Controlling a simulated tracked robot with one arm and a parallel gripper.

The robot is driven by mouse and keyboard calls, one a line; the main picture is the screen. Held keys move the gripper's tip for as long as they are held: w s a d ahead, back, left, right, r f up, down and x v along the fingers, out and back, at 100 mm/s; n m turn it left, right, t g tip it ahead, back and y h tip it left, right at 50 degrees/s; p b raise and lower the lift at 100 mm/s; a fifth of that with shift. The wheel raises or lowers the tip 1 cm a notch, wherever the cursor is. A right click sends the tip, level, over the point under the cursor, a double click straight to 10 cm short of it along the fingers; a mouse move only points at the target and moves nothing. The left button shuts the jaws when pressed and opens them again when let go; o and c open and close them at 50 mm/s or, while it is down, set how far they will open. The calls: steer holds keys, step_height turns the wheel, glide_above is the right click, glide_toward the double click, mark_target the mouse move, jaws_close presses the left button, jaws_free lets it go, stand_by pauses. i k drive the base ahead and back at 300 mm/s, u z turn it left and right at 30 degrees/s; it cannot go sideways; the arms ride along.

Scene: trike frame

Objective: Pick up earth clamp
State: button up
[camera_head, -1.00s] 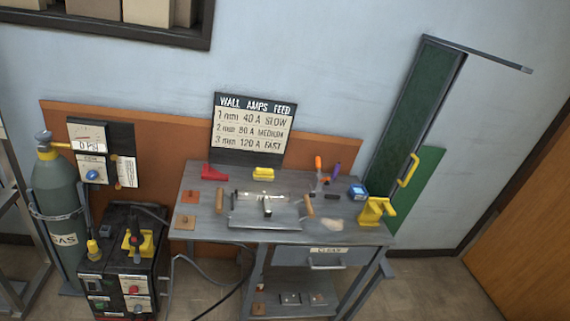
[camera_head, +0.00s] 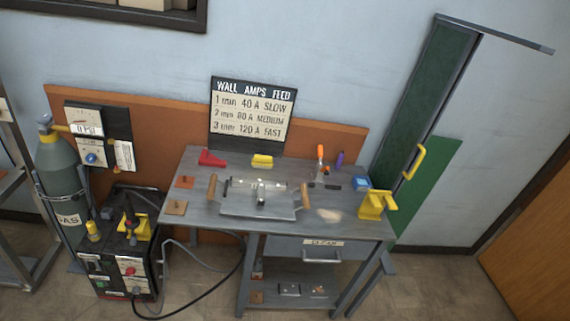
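I cannot tell for sure which thing is the earth clamp. A yellow clamp-like piece (camera_head: 372,207) stands at the right end of the grey workbench (camera_head: 205,222). Another yellow piece (camera_head: 138,228), with a dark upright part in it, sits on top of the welding machine (camera_head: 128,272) at the left. A small yellow block (camera_head: 262,161) and a red piece (camera_head: 211,158) lie at the back of the bench. My gripper is not in view.
A gas cylinder (camera_head: 62,170) stands left of the welding machine. A black cable (camera_head: 215,288) runs over the floor before the bench. A frame with two wooden handles (camera_head: 258,208) fills the bench middle. A green panel (camera_head: 430,185) leans at the right; floor shows in front.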

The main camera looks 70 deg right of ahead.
mark_target(258, 269)
steer(key=z, duration=2.15)
steer(key=i, duration=0.5)
steer(key=z, duration=0.05)
steer(key=k, duration=0.5)
steer(key=z, duration=0.05)
